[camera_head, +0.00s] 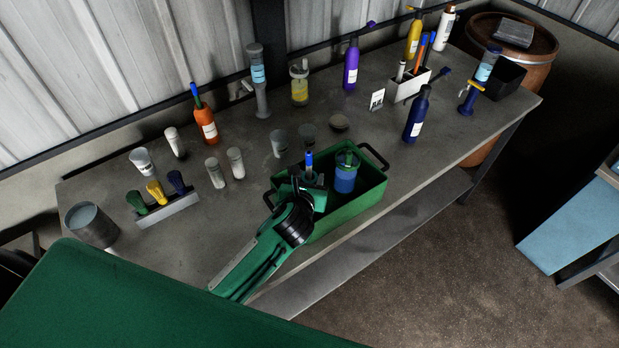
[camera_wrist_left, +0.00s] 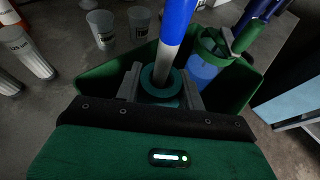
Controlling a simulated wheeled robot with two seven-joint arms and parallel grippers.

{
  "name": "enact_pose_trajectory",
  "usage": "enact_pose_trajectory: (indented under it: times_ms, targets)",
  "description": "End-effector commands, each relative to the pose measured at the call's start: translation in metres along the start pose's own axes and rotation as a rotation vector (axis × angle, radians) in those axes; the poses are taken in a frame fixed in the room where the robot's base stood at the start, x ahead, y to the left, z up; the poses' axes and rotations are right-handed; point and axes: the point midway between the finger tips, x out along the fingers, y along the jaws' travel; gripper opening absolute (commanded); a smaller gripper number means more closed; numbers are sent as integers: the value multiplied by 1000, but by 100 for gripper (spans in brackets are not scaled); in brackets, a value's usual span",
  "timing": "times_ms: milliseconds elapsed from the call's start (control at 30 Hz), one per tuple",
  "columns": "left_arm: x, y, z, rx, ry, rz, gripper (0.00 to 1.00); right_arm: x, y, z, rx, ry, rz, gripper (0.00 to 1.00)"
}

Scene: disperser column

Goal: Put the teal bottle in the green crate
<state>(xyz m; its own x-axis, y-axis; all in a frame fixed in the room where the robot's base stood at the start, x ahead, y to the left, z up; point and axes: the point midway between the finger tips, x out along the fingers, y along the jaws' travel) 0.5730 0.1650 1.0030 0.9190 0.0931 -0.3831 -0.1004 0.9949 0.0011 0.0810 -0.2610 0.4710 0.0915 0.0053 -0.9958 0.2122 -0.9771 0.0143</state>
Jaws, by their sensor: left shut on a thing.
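The green crate (camera_head: 345,212) stands near the front edge of the grey table. It also shows in the left wrist view (camera_wrist_left: 96,78). My left gripper (camera_head: 310,182) is at the crate's left part. In the left wrist view, its fingers (camera_wrist_left: 161,88) are shut on the teal bottle (camera_wrist_left: 153,92), whose round teal top carries a white and blue spout (camera_wrist_left: 174,32). The bottle's lower body is hidden, so I cannot tell whether it touches the crate floor. My right gripper is not in view.
A blue container with a green top (camera_head: 345,178) stands inside the crate, right of my gripper. Grey cups (camera_head: 279,143) stand behind the crate. A dark blue bottle (camera_head: 416,119) stands to the right. A rack with coloured handles (camera_head: 168,208) lies to the left.

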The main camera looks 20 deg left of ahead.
Motion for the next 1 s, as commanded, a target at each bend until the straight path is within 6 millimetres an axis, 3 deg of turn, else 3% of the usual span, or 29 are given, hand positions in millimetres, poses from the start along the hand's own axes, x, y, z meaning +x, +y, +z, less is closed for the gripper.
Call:
enact_pose_trajectory:
  times_ms: [133, 167, 267, 667, 1000]
  targets:
    - [1, 0, -2, 0, 0, 0, 0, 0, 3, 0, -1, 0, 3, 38]
    - [1, 0, -2, -1, 0, 0, 43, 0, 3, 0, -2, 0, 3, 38]
    - [1, 0, -2, -1, 0, 0, 61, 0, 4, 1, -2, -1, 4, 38]
    - [-5, 0, -1, 1, 1, 0, 61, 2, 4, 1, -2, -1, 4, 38]
    - [-65, 0, -2, 0, 0, -2, 61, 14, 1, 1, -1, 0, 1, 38]
